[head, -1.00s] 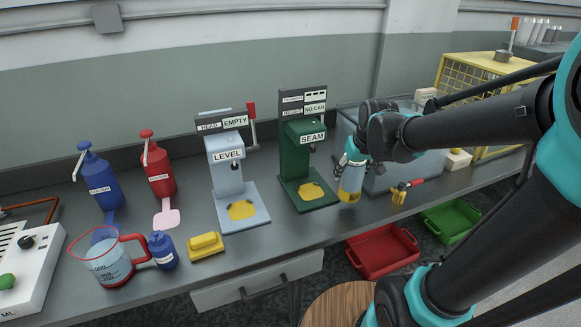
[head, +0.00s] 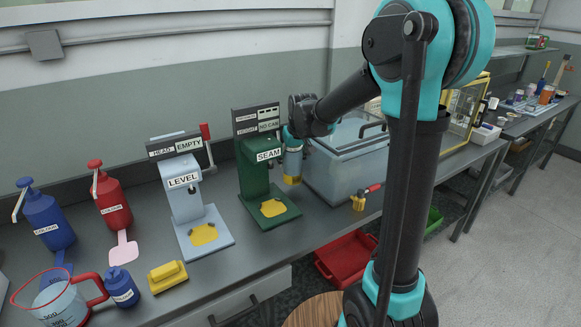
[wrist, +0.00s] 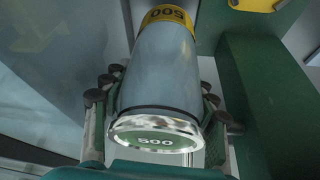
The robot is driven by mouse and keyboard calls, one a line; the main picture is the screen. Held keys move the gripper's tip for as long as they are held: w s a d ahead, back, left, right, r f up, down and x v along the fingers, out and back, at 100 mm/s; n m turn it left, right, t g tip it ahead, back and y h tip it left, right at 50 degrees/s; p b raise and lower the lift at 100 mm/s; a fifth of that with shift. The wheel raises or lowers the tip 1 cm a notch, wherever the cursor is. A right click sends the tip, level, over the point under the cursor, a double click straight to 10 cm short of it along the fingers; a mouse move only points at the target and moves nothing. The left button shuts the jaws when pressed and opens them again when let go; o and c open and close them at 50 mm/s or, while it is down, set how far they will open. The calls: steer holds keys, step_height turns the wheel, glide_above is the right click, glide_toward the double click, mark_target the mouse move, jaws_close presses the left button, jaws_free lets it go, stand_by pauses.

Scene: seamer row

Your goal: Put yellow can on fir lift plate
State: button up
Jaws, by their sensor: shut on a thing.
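The yellow can (head: 292,178) has a grey-blue body, a yellow band marked 500 and a shiny rim with a green 500 label. My gripper (head: 293,150) is shut on it and holds it in the air just right of the green SEAM machine (head: 251,170). In the wrist view the can (wrist: 158,70) lies between the fingers (wrist: 160,100), its labelled end close to the camera. The fir lift plate (head: 273,208) is the yellow disc on the machine's green base; it looks empty. The machine's green column (wrist: 240,85) stands right beside the fingers in the wrist view.
The pale-blue LEVEL machine (head: 186,205) stands left of the green one. A clear-lidded bin (head: 350,160) is close on the right. A yellow tool with a red handle (head: 362,198) lies in front of it. A yellow block (head: 168,276) sits at front left.

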mark_target(290, 166)
steer(key=shift+w+a, duration=0.15)
steer(key=shift+w, duration=0.4)
steer(key=shift+f, duration=1.75)
steer(key=shift+f, duration=0.15)
steer(key=o, duration=1.4)
steer(key=shift+s, duration=0.1)
